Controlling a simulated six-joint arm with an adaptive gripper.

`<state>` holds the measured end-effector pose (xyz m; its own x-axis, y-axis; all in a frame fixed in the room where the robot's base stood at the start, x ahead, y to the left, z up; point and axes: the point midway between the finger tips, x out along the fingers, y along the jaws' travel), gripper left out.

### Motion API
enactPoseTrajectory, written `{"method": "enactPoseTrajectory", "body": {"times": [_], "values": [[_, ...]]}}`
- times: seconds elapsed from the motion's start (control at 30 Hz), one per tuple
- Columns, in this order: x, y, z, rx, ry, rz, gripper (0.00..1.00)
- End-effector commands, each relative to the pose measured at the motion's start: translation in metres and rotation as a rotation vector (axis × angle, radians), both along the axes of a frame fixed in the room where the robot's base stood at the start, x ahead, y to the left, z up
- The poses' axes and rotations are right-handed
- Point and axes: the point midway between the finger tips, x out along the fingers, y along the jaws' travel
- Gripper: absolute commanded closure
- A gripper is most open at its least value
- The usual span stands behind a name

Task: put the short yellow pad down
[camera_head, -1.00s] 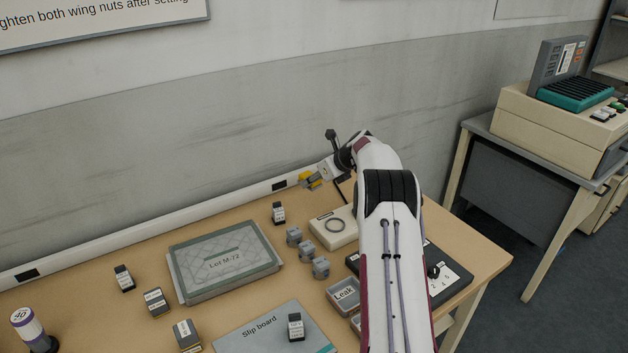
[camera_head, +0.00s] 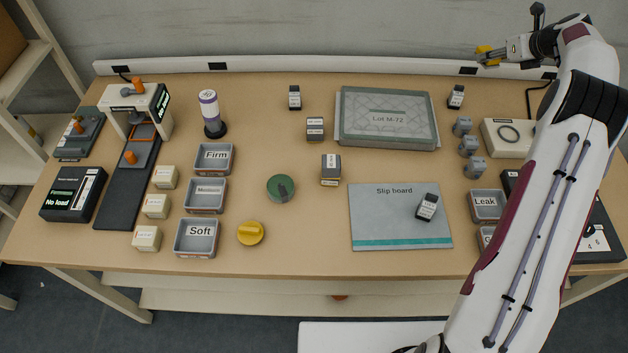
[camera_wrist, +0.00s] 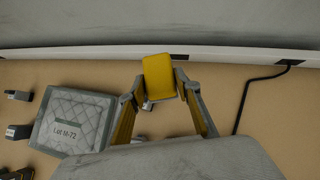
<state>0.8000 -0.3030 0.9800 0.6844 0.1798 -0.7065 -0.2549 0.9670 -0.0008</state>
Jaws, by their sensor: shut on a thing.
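A yellow pad (camera_wrist: 159,77) is held between the two fingertips of my gripper (camera_wrist: 160,84) in the wrist view. In the head view the yellow pad (camera_head: 484,52) shows small and partly hidden at the tip of my gripper (camera_head: 490,55). My gripper is shut on it at the back right, in front of the wall rail and apart from the other things. A second yellow piece, a round knob-like one (camera_head: 251,232), stands on the table's front middle, right of the tray marked Soft (camera_head: 197,238).
The Lot M-72 tray (camera_head: 433,135) lies at the back, with a small dark-capped block (camera_head: 456,97) beside it. Grey blocks (camera_head: 468,146) and a cream box (camera_head: 497,147) stand right. The slip board (camera_head: 375,218) carries one block. Bare table lies around the green round piece (camera_head: 281,188).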

Motion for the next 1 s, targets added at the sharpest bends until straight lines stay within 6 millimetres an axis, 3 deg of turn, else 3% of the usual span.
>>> {"method": "enactPoseTrajectory", "body": {"times": [0.47,1.0], "values": [[-0.003,0.092,0.028,0.000,0.001,0.094,0.89],[-0.046,0.205,0.031,0.002,0.002,0.262,0.89]]}}
